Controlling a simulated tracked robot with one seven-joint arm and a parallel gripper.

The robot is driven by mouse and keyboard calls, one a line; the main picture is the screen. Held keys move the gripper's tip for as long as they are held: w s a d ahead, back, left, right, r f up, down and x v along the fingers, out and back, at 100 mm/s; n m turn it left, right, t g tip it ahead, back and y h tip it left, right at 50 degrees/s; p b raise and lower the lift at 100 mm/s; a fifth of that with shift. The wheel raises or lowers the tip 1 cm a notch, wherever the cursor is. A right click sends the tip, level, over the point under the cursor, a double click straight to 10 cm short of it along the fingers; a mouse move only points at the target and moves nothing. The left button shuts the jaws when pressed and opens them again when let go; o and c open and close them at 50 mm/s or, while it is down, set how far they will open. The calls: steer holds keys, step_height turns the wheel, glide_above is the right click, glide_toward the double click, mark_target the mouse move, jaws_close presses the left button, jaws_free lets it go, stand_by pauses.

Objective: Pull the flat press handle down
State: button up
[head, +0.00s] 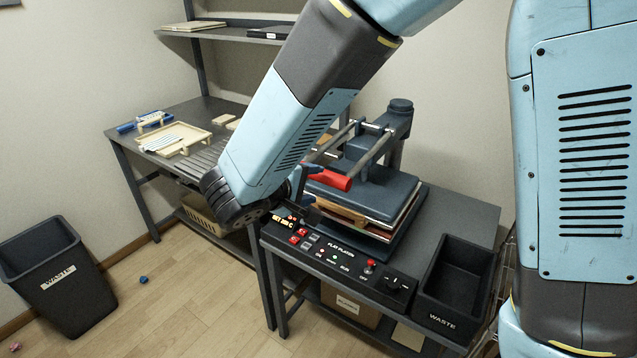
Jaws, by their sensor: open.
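The flat press (372,190) stands on a dark grey table, with a thick dark upper plate above its base and light and tan layers showing between them. Its red handle grip (331,179) sits at the front left of the press, joined to metal bars that run back to a post. My arm comes down from above, across the left side of the press. My gripper (308,192) is open beside the red grip, partly hidden behind my arm link. I cannot tell whether its fingers touch the grip.
A control panel (335,258) with buttons runs along the table's front edge. A black waste box (457,285) stands at the table's right. A second table (185,112) with a wooden tray (178,139) is at the back left. A waste bin (58,277) stands on the floor.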

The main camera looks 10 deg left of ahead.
steer(key=v, duration=0.8)
